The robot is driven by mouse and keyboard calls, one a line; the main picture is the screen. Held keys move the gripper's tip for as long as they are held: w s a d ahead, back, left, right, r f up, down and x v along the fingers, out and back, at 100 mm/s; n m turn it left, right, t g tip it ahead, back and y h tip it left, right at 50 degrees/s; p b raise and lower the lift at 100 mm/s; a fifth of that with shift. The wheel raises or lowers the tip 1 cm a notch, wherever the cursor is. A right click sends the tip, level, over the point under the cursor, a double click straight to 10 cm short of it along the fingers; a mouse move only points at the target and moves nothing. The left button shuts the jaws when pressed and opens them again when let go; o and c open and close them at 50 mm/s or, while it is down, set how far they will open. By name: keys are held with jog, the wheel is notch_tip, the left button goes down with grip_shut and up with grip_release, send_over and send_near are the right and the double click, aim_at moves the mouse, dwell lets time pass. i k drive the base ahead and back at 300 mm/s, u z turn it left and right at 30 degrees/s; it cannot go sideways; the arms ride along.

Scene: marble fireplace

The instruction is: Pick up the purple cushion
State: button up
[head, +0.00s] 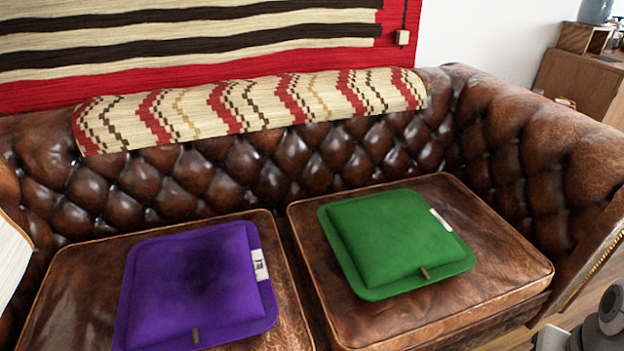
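The purple cushion (197,283) lies flat on the left seat of a brown leather sofa, in the lower left of the head view. It is square with a flat border, a white label on its right side and a small brown tab at its front edge. Its front left corner reaches the bottom of the picture. Nothing covers it. My gripper's fingers do not show in this view. A grey and black part at the lower right corner seems to be my arm.
A green cushion (393,243) lies on the right seat. The tufted sofa (290,160) has a high back and a right armrest. A patterned blanket (255,105) hangs over the back. A white object (12,262) stands at the left edge. A wooden cabinet (585,85) is behind right.

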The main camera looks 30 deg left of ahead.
aim_at(216, 281)
jog(key=u, duration=0.25)
jog(key=k, duration=0.2)
jog(key=u, duration=3.5)
jog(key=k, duration=1.05)
jog(key=z, duration=1.05)
jog(key=i, duration=1)
jog(key=u, duration=0.05)
